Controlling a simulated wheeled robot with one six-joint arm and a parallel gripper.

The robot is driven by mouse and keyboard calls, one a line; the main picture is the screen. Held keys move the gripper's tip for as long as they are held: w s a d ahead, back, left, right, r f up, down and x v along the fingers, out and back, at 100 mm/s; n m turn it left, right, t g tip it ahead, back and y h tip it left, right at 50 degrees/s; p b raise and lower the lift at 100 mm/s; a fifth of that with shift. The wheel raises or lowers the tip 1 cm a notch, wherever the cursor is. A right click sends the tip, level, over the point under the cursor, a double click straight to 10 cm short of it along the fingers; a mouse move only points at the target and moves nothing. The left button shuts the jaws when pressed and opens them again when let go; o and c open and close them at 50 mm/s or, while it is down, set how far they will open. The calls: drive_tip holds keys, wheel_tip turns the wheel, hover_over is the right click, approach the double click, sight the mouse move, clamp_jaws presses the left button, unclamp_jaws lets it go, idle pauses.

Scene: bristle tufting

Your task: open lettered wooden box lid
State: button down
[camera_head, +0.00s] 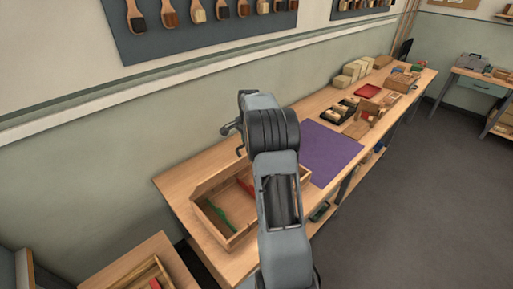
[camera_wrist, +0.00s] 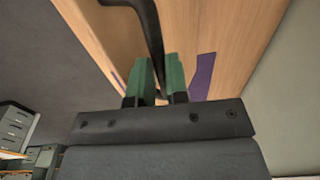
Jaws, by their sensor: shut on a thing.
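My gripper (camera_wrist: 160,78) shows in the wrist view with its two green-padded fingers. It is shut on a dark curved strip (camera_wrist: 152,35) that runs up from between the fingertips; I cannot tell what the strip belongs to. In the head view my arm covers the middle of the bench, and the fingertips cannot be made out. An open wooden box (camera_head: 202,221) stands on the near end of the bench, with a green thing (camera_head: 217,214) and a red thing (camera_head: 246,187) inside. No lettering is readable on any box.
A purple mat (camera_head: 328,152) lies right of my arm. Beyond it are a black tray (camera_head: 341,111), small wooden boxes (camera_head: 367,109) and a red tray (camera_head: 368,91). Brushes (camera_head: 169,14) hang on the wall board. Another wooden tray (camera_head: 127,278) is at lower left. Open floor (camera_head: 400,220) lies right.

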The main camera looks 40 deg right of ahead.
drive_tip(key=w+a+p, duration=0.1)
drive_tip(key=w, duration=0.8)
drive_tip(key=shift+w+a+r, duration=0.15)
drive_tip(key=c, duration=1.6)
unclamp_jaws()
drive_tip(key=o, duration=0.4)
drive_tip(key=shift+w, duration=0.35)
drive_tip(key=shift+c, duration=0.2)
drive_tip(key=shift+o, duration=0.6)
drive_tip(key=shift+s+r, duration=0.2)
drive_tip(key=shift+w, duration=0.1)
